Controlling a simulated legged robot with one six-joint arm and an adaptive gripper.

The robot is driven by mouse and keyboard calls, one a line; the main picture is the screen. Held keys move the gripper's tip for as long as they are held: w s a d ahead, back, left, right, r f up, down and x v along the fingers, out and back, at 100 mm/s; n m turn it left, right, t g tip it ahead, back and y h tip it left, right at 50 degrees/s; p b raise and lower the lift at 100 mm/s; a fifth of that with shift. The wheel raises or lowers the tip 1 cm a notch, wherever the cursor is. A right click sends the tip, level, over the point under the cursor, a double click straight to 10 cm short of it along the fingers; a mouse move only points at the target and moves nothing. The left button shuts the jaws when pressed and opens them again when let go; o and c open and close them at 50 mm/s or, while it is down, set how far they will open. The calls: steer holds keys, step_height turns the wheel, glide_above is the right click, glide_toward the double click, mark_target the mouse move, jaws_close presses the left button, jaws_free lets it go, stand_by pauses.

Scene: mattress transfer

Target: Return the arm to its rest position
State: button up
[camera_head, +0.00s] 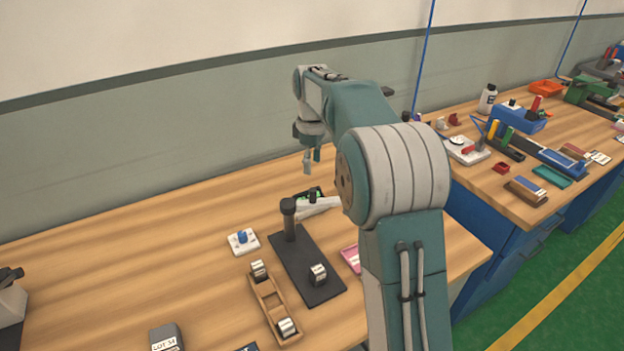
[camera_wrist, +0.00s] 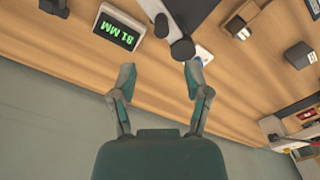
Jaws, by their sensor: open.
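My gripper (camera_head: 310,160) hangs above the far side of the wooden bench, near the wall, with my arm bent over the bench. In the wrist view my gripper (camera_wrist: 158,82) shows two teal and grey fingers spread apart with nothing between them. A black stand with an upright post (camera_head: 289,222) and a pale side arm is below and nearer than the gripper. A display (camera_wrist: 119,32) reading "81 MM" in green shows in the wrist view; in the head view it is partly hidden behind the stand's arm.
A white plate with a blue knob (camera_head: 243,241), a wooden tray with metal pieces (camera_head: 266,304), a pink tray (camera_head: 350,257) and a grey "LOT 34" block (camera_head: 166,338) lie on the bench. The bench's left rear is clear.

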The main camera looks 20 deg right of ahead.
step_height(320, 180, up, 3)
steer(key=shift+f, duration=0.2)
steer(key=s+a+r+m+t, duration=0.2)
steer(key=s+r+m, duration=0.1)
steer(key=s, duration=0.6)
steer(key=s+a+r+m+t, duration=0.15)
steer(key=s+r, duration=0.25)
steer(key=s, duration=0.5)
steer(key=s+a+f+m+t, duration=0.1)
steer(key=s+f+m, duration=0.1)
steer(key=s, duration=0.6)
steer(key=s+f+m+t, duration=0.1)
steer(key=s+f+m, duration=0.2)
steer(key=s, duration=0.4)
steer(key=shift+s+a+f, duration=0.35)
steer(key=shift+s+f, duration=0.05)
steer(key=shift+f, duration=0.25)
